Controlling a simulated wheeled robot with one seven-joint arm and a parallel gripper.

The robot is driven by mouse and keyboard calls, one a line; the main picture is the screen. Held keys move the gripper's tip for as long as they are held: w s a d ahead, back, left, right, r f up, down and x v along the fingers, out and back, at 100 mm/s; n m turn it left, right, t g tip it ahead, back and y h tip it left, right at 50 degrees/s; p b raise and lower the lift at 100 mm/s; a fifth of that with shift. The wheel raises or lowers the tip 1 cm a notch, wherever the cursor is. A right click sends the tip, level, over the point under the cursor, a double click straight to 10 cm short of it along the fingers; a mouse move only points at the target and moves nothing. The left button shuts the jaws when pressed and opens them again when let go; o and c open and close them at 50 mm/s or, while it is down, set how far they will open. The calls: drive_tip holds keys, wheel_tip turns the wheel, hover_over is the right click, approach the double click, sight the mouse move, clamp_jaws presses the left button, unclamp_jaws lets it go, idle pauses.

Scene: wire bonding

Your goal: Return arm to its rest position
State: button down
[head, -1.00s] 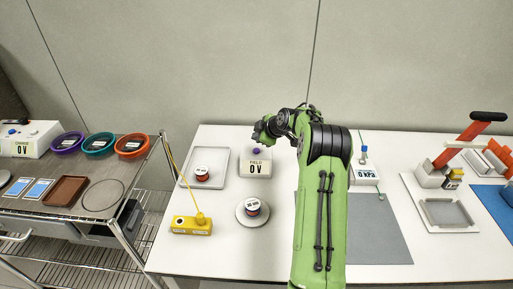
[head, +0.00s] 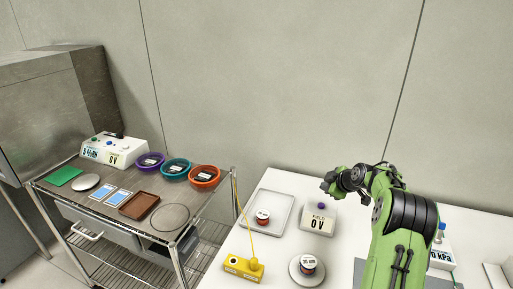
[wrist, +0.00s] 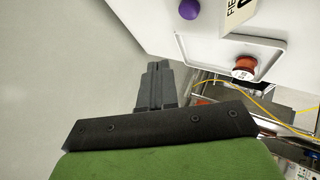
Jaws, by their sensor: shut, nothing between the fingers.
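My green arm (head: 405,235) rises at the right of the head view, with its black wrist bent to the left over the white table. My gripper (head: 329,182) is in the air above and behind the white FIELD 0 V box (head: 318,221). In the wrist view its dark fingers (wrist: 156,84) are together with nothing between them. They point at bare pale surface, apart from the box's purple knob (wrist: 189,9).
A tray (head: 283,213) with a red spool (head: 262,217), another spool (head: 308,265) on a round disc and a yellow block (head: 243,267) with a yellow cord are on the table. A metal cart (head: 87,216) with coloured bowls stands at left.

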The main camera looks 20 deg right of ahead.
drive_tip(key=s+a+r+m+g+p, duration=0.1)
drive_tip(key=s+a+r+m, duration=0.1)
drive_tip(key=s+a+r, duration=0.55)
drive_tip(key=s+a+r+m+g+p, duration=0.15)
drive_tip(key=s+a+r, duration=0.35)
drive_tip(key=a+r, duration=0.55)
drive_tip(key=s+a+f+m, duration=0.1)
drive_tip(key=s+a+m, duration=0.1)
drive_tip(key=s, duration=0.7)
drive_tip(key=s+a+m, duration=0.2)
drive_tip(key=s+a, duration=0.2)
drive_tip(key=s, duration=0.5)
drive_tip(key=s+a+f+m+g, duration=0.1)
drive_tip(key=s+a, duration=0.3)
drive_tip(key=s, duration=0.4)
drive_tip(key=shift+s+f+m+h+p, duration=0.35)
drive_tip(key=shift+s+m+h+p, duration=0.1)
drive_tip(key=shift+m, duration=0.3)
drive_tip(key=shift+a, duration=0.1)
